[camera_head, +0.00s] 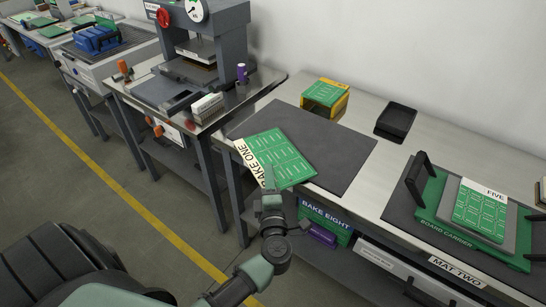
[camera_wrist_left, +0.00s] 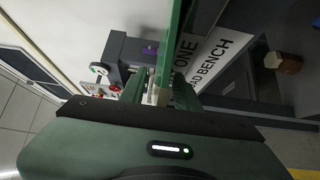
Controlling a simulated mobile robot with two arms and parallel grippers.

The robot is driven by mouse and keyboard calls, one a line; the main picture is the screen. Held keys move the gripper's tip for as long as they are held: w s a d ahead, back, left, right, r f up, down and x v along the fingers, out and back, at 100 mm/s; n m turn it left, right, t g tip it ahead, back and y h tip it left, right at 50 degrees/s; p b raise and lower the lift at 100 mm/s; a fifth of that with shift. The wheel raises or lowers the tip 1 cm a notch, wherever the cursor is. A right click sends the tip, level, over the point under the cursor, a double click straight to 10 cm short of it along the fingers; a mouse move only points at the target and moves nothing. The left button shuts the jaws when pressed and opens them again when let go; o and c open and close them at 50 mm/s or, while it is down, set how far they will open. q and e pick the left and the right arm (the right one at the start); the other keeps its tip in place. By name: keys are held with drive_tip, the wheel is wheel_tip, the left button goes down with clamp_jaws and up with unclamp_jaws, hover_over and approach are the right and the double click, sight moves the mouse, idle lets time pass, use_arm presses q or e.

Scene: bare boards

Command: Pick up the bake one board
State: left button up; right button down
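The bake one board (camera_head: 283,158) is a green panel with a white strip lettered BAKE ONE, over the front left of a dark mat (camera_head: 345,150). My left gripper (camera_head: 270,189) is at its front edge, over the bench's front side. In the left wrist view the board (camera_wrist_left: 172,45) shows edge-on as a green strip running between the fingers of my left gripper (camera_wrist_left: 160,88), which look shut on it. The gap under the board is hard to judge. My right gripper is not in view.
A yellow box with a green top (camera_head: 325,97) and a black tray (camera_head: 395,120) stand behind. A board carrier (camera_head: 428,195) with a FIVE board (camera_head: 480,211) is at right. A press (camera_head: 205,50) stands on the left table. A BAKE EIGHT board (camera_head: 325,220) sits below the bench.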

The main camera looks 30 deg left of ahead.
use_arm(q)
drive_tip(key=shift+c, duration=0.3)
clamp_jaws()
idle(1.1)
